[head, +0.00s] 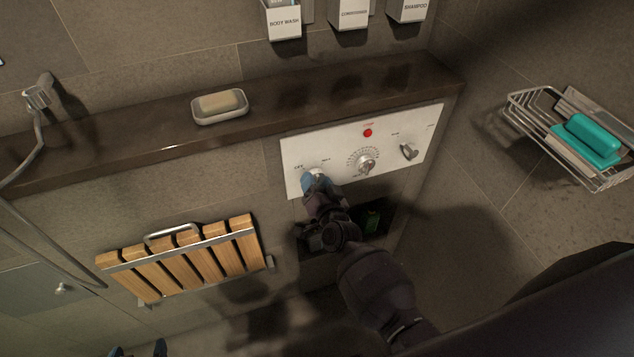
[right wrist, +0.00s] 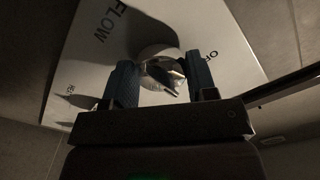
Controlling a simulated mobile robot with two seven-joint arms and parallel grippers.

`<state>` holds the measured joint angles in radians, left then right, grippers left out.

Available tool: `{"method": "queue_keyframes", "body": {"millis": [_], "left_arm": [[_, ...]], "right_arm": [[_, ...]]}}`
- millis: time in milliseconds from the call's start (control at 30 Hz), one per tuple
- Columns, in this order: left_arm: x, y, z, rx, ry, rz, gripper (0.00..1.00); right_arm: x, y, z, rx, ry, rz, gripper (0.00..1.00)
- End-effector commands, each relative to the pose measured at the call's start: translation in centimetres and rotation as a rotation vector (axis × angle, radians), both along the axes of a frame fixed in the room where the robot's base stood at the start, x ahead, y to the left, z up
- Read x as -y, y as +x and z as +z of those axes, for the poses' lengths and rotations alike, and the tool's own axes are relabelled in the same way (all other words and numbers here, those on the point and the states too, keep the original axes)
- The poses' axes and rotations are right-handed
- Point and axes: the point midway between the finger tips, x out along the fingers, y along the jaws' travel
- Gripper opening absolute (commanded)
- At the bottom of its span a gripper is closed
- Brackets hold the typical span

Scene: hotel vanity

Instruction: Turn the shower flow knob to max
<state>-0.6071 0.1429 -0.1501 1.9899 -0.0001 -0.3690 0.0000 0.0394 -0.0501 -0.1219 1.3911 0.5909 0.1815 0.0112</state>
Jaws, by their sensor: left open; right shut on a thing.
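The white control panel (head: 385,140) is mounted on the wall below the dark ledge. The silver flow knob (right wrist: 160,72) is at the panel's left end, beside the printed words FLOW and OFF in the right wrist view. My right gripper (head: 314,179) is at this knob, and its blue fingers stand on both sides of it in the right wrist view (right wrist: 158,82). It is shut on the knob and hides most of it in the head view. My left gripper (head: 139,350) is open and empty at the bottom edge of the head view, far from the panel.
The panel also has a dial (head: 365,163), a red button (head: 367,132) and another knob (head: 408,151). A soap dish (head: 220,118) sits on the ledge (head: 130,150). A wooden slatted seat (head: 186,262) is at lower left. A wire basket (head: 517,100) hangs at right.

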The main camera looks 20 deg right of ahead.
Motion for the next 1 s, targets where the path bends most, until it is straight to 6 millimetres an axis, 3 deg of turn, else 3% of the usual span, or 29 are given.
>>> {"method": "queue_keyframes", "body": {"millis": [600,1000], "left_arm": [[0.1,0.3,-0.8,0.003,0.0,-0.002,0.78],[0.1,0.4,-1.1,0.003,0.0,-0.004,0.78]], "right_arm": [[-0.1,0.0,0.0,-0.019,0.545,0.0,0.28],[-0.1,0.0,0.1,-0.026,0.724,0.0,0.28]]}}
